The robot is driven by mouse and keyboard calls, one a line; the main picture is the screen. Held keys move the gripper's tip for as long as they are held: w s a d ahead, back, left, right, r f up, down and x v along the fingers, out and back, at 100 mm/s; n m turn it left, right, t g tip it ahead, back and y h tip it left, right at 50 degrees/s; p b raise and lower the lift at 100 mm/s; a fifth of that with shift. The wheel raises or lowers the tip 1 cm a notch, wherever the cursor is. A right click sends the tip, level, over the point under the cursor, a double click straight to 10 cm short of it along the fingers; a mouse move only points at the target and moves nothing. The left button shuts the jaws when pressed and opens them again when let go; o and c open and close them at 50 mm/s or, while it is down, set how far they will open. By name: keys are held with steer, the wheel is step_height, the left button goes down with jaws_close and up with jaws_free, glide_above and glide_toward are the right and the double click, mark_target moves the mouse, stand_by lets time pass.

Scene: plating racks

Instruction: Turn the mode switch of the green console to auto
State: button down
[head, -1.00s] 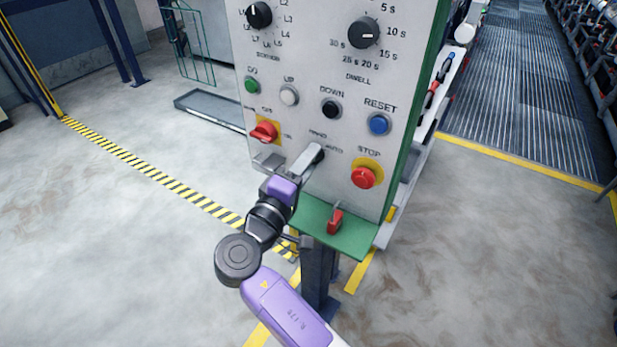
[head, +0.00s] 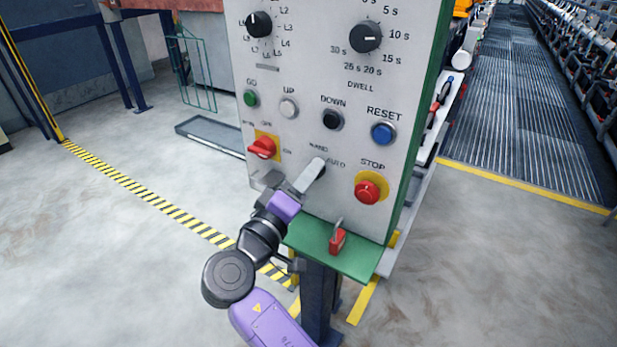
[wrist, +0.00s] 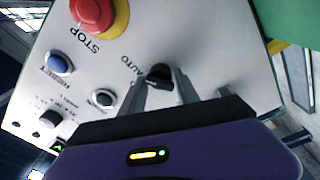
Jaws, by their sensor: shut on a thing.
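The green console (head: 425,130) has a pale front panel and stands in the middle of the head view. Its mode switch is a black knob (wrist: 159,76) beside the AUTO label in the wrist view. In the head view it is mostly hidden behind my gripper (head: 312,175), below the HAND and AUTO labels. In the wrist view the fingers of my gripper (wrist: 160,88) stand on either side of the knob and are shut on it. I cannot clearly tell which label the knob points at.
A red STOP button (head: 368,188) on a yellow plate sits right of the switch. A red rotary switch (head: 262,147) is to the upper left. Blue RESET (head: 383,133) and black DOWN (head: 332,119) buttons are above.

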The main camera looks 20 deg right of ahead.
steer(key=c, duration=1)
jaws_free()
steer(key=shift+f, duration=0.3)
steer(key=shift+c, duration=0.2)
steer(key=shift+r, duration=0.1)
steer(key=v, duration=0.7)
steer(key=shift+s+a, duration=0.2)
steer(key=shift+a, duration=0.2)
